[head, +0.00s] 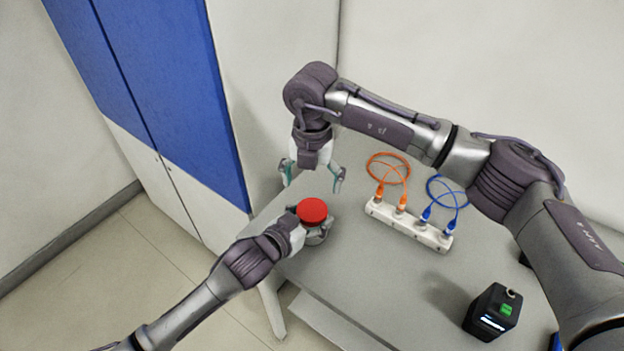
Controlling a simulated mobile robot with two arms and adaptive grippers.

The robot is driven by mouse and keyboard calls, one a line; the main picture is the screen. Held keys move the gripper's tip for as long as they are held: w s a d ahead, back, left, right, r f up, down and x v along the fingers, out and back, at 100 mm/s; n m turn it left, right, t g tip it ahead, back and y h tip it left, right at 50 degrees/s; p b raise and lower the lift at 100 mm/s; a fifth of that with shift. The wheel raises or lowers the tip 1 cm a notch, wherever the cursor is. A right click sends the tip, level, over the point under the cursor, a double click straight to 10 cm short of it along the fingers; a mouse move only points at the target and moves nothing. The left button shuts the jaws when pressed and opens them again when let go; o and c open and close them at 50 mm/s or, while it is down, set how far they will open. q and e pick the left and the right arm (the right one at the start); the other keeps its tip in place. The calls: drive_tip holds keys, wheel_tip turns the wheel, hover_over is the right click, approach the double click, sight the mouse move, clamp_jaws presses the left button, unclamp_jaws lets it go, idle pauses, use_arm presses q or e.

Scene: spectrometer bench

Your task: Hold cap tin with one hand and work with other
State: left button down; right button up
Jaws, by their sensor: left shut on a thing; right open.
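The cap tin is a small container with a red lid (312,210) and a grey body, near the left edge of the grey table. My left gripper (312,234) is shut on the tin from the left; its fingers partly hide the tin's body. The tin looks upright. My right gripper (312,176) is open and empty, pointing down, just above and behind the red lid in the picture. I see a gap between its fingers and the lid.
A white strip (408,224) with orange cables (390,168) and blue cables (447,192) plugged in lies right of the tin. A blue-and-white cabinet (160,80) stands left.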

sight(312, 209)
use_arm(q)
drive_tip(key=shift+f, duration=0.15)
use_arm(e)
drive_tip(key=m, duration=0.4)
drive_tip(key=shift+f+m, duration=0.1)
drive_tip(key=shift+m, duration=0.2)
drive_tip(key=shift+f, duration=3.95)
drive_tip(key=shift+c, duration=0.3)
drive_tip(key=c, duration=1.2)
drive_tip(key=o, duration=1.3)
wheel_tip(312, 209, up, 8)
drive_tip(key=shift+f, duration=0.1)
drive_tip(key=shift+c, duration=0.2)
drive_tip(key=shift+f, duration=3.9)
